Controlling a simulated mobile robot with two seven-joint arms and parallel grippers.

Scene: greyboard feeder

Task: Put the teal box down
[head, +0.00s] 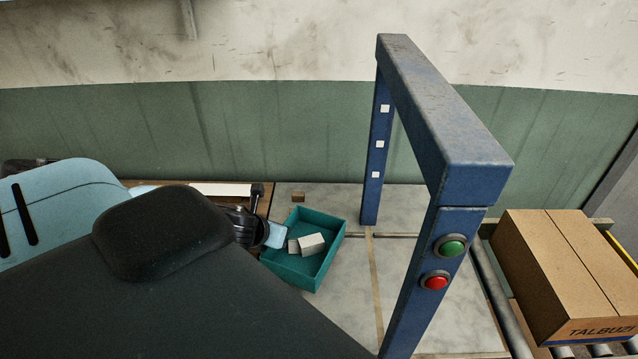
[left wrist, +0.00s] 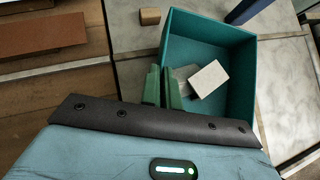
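The teal box (head: 322,266) is an open tray, seen left of the blue frame in the head view, over the grey surface. It also shows in the left wrist view (left wrist: 241,85). A whitish block (head: 311,243) and a greyer block beside it lie inside. My left gripper (left wrist: 163,88) has its green fingers close together, one on each side of the box's near left wall, shut on it. In the head view the fingertips are partly hidden at that wall. I cannot tell whether the box's bottom touches the surface. My right gripper is not in view.
A blue frame (head: 442,120) with green and red buttons stands right of the box. A cardboard box (head: 560,265) sits on rollers farther right. A small wooden block (head: 298,197) lies behind the teal box. A brown board (left wrist: 40,36) lies to the left.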

